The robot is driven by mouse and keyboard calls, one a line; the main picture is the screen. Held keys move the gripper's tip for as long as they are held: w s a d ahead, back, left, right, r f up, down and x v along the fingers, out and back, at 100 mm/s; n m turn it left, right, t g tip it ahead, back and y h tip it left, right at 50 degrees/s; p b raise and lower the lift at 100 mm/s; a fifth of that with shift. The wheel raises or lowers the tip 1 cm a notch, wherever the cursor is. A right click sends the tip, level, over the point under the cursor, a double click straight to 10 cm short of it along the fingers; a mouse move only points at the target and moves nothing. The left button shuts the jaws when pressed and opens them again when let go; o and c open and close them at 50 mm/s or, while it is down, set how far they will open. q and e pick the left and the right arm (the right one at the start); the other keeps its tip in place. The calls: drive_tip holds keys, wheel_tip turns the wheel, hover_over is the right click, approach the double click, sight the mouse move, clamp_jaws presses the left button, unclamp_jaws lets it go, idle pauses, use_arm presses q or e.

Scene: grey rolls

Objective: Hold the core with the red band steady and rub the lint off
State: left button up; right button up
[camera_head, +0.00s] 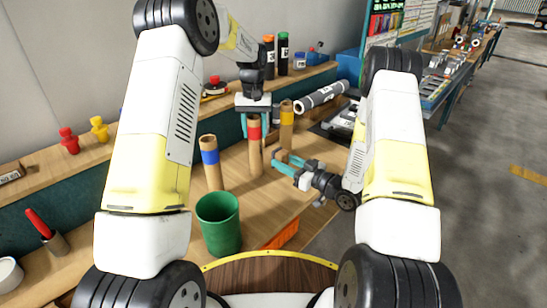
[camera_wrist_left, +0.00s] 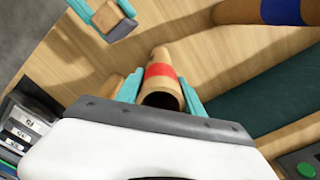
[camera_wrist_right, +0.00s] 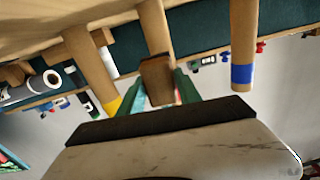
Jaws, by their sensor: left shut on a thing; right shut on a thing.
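The cardboard core with the red band (camera_head: 254,150) stands upright on the bench. My left gripper (camera_head: 257,122) is shut on it near its top, around the red band, which also shows between the teal fingers in the left wrist view (camera_wrist_left: 160,71). My right gripper (camera_head: 279,161) is to the right of the core and lower. It is shut on a small brown block (camera_wrist_right: 157,82), also seen in the left wrist view (camera_wrist_left: 108,15). The block appears apart from the core. I cannot make out lint clearly on the core.
A blue-banded core (camera_head: 211,172) stands at left and a yellow-banded core (camera_head: 286,132) at right, both close to the held core. A green bin (camera_head: 219,225) is in front. A grey roll (camera_head: 321,97) lies behind, right. A shelf with bottles runs along the wall.

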drive_tip(key=shift+w+a+f, duration=0.1)
drive_tip(key=shift+w+a, duration=0.05)
drive_tip(key=shift+a, duration=1.05)
drive_tip(key=shift+w+a+f, duration=0.1)
drive_tip(key=shift+a, duration=1.1)
drive_tip(key=shift+x, duration=1.1)
